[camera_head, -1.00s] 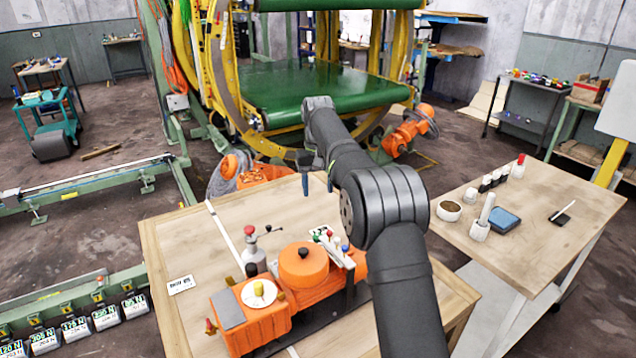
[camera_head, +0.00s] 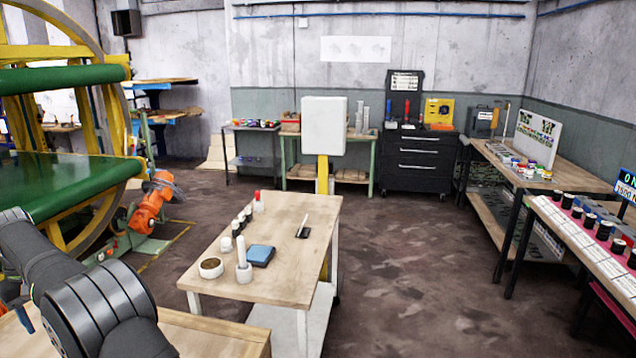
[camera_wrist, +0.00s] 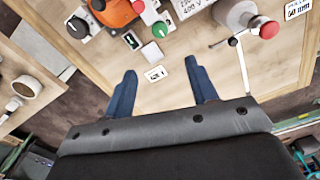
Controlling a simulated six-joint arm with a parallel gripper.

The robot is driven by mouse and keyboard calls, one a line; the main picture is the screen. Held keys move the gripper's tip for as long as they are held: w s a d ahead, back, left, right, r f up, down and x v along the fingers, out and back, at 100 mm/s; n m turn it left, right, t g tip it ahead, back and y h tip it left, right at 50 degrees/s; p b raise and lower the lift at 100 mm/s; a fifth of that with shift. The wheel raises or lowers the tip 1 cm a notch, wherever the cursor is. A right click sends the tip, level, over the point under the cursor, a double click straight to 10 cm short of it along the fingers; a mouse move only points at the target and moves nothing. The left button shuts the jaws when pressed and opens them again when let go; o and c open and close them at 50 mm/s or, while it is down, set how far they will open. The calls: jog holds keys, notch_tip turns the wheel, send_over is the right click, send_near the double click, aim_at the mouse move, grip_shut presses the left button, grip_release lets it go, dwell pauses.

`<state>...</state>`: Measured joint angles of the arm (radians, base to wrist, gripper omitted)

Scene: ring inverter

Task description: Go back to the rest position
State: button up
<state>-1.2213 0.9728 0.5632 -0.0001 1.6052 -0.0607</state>
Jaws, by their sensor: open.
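My gripper (camera_wrist: 162,92) shows in the wrist view with its two blue fingers spread apart and nothing between them. It is above a light wooden bench top (camera_wrist: 175,95). An orange machine (camera_wrist: 118,10) with red and green buttons is at the top of that view, beyond the fingertips. A grey cylinder with a red knob (camera_wrist: 268,29) stands at the top right. In the head view my dark arm fills the lower left, and a blue fingertip (camera_head: 24,318) shows at the left edge.
A wooden side table (camera_head: 285,285) holds a brown-filled bowl (camera_head: 210,268), a white pestle and mortar (camera_head: 243,270), a blue pad (camera_head: 260,255) and several small jars. A large green-belted machine (camera_head: 80,185) stands at the left. The floor right of the table is clear.

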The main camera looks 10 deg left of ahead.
notch_tip(320, 180, down, 16)
jog(key=shift+r, duration=0.1)
dwell(0.5)
